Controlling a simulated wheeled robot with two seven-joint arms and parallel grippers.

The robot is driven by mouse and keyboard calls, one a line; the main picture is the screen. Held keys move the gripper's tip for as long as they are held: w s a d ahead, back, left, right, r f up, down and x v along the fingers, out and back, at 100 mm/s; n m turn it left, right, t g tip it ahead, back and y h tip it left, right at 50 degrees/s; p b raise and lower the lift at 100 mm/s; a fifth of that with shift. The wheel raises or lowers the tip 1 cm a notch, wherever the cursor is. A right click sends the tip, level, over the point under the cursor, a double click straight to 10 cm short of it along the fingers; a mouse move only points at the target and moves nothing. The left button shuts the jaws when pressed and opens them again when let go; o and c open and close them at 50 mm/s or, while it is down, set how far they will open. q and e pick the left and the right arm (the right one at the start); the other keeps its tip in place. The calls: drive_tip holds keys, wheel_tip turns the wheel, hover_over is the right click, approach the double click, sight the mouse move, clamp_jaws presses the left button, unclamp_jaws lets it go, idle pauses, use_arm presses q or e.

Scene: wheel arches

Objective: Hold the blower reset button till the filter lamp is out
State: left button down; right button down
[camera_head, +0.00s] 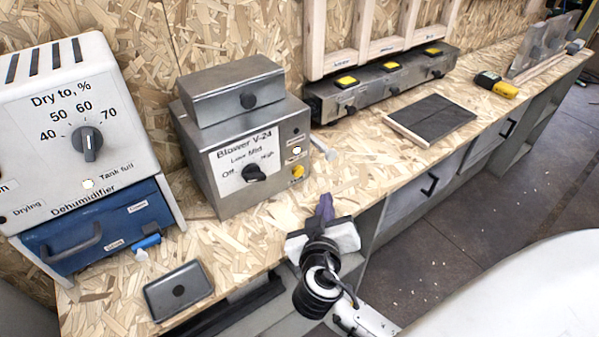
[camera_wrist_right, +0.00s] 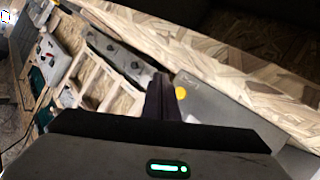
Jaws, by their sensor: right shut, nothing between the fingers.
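The grey blower box (camera_head: 262,150), marked "Blower V-24", stands on the bench with a black Off/Low/Mid/High knob (camera_head: 254,173) on its front. At the right of its panel, a small round lamp (camera_head: 297,150) looks bright white, as if lit; its label is too small to read. Below it is a yellow button (camera_head: 298,172). In the right wrist view a yellow round button (camera_wrist_right: 181,93) shows just right of the fingers. My right gripper (camera_head: 325,204) is shut and empty, below and right of the yellow button and apparently apart from it. My left gripper is not in view.
A dehumidifier (camera_head: 45,110) stands left of the blower, with a dark grey tray (camera_head: 178,290) in front. A metal bar (camera_head: 385,80) with yellow switches runs along the wall. A dark framed panel (camera_head: 430,118) and a yellow meter (camera_head: 496,84) lie to the right.

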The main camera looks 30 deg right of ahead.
sight(298, 171)
drive_tip(key=w, duration=0.5)
drive_tip(key=shift+a+f+b, duration=0.1)
drive_tip(key=shift+a+b, duration=0.1)
drive_tip(key=shift+b, duration=0.2)
drive_tip(key=shift+w+a, duration=0.1)
drive_tip(key=shift+w, duration=0.85)
idle(0.4)
idle(0.4)
drive_tip(key=shift+w+b, duration=0.4)
drive_tip(key=shift+w, duration=0.5)
idle(0.6)
idle(0.9)
drive_tip(key=shift+s, duration=0.95)
